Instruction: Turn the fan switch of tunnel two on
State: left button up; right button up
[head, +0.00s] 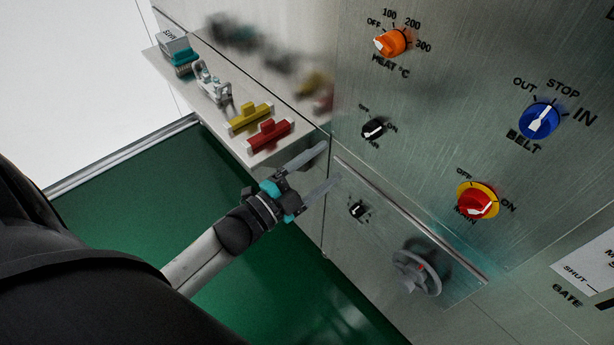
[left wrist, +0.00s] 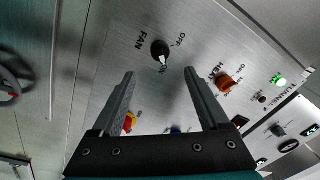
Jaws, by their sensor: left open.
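A black fan switch (head: 373,128) sits on the steel panel below the orange heat knob in the head view. In the left wrist view the fan switch (left wrist: 160,50) shows beyond and between the fingertips, with FAN, OFF and ON lettering. Its white pointer appears to lie on the ON side. No tunnel number is readable beside it. My left gripper (head: 329,163) is open and empty, left of and below the switch in the head view, apart from it. In the left wrist view the open fingers (left wrist: 158,75) frame empty space. My right gripper is not in view.
Nearby are the orange heat knob (head: 390,42), blue belt knob (head: 540,120), red-yellow main switch (head: 478,200), another black knob (head: 357,209) and a grey handwheel (head: 418,274). A ledge (head: 240,147) at left holds red and yellow blocks. A green lamp (left wrist: 279,80) is lit.

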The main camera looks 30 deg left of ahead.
pick_arm(q)
jog(key=shift+v, duration=2)
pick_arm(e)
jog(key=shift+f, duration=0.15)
